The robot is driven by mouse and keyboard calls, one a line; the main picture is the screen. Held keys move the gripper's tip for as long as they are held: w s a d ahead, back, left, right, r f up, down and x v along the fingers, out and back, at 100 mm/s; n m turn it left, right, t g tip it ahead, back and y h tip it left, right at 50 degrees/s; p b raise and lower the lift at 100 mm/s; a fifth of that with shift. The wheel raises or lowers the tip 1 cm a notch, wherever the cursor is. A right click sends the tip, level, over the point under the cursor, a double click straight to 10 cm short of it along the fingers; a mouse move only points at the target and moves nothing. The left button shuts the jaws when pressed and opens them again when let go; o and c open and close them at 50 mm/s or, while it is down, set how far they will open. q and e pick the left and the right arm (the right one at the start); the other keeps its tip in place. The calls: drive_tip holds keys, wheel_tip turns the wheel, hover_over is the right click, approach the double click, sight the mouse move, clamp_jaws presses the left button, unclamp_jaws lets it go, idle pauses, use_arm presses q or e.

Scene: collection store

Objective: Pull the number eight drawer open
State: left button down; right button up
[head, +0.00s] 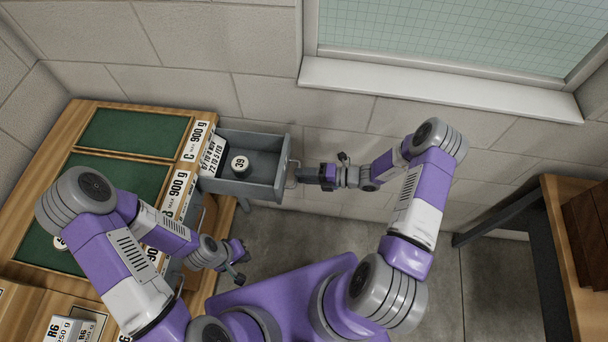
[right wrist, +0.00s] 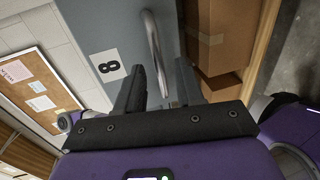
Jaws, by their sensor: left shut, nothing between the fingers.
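The number eight drawer is grey and stands pulled out from the wooden cabinet; its side wall (head: 238,190) shows in the head view. Its front (right wrist: 95,35), with a black 8 on a white label (right wrist: 111,67), fills the upper left of the right wrist view. A curved metal handle (right wrist: 155,50) is on that front. My right gripper (head: 304,178) is at the handle; its fingers (right wrist: 160,88) are apart, one on each side of the handle, with gaps visible. My left gripper (head: 240,262) is shut and empty, low in front of the cabinet, away from the drawer.
In the drawer are a round piece marked 39 (head: 240,164) and a white lettered box (head: 213,155). The cabinet top (head: 150,110) has green panels and 900 g labels. A wooden table (head: 555,240) stands at right. Floor (head: 470,290) between is clear.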

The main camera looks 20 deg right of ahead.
drive_tip(key=v, duration=0.7)
drive_tip(key=shift+d+p, duration=0.15)
drive_tip(key=shift+p, duration=0.25)
drive_tip(key=shift+s, duration=0.1)
drive_tip(key=s+a+f+m+g+h, duration=0.3)
drive_tip(key=s+a+m, duration=0.3)
drive_tip(key=m, duration=1)
drive_tip(key=s+a+f+m+g+h, duration=0.3)
drive_tip(key=s+a+m+h, duration=0.3)
drive_tip(key=m, duration=1.1)
drive_tip(key=shift+s+a+h, duration=0.25)
drive_tip(key=shift+s+h, duration=0.05)
drive_tip(key=shift+s, duration=0.95)
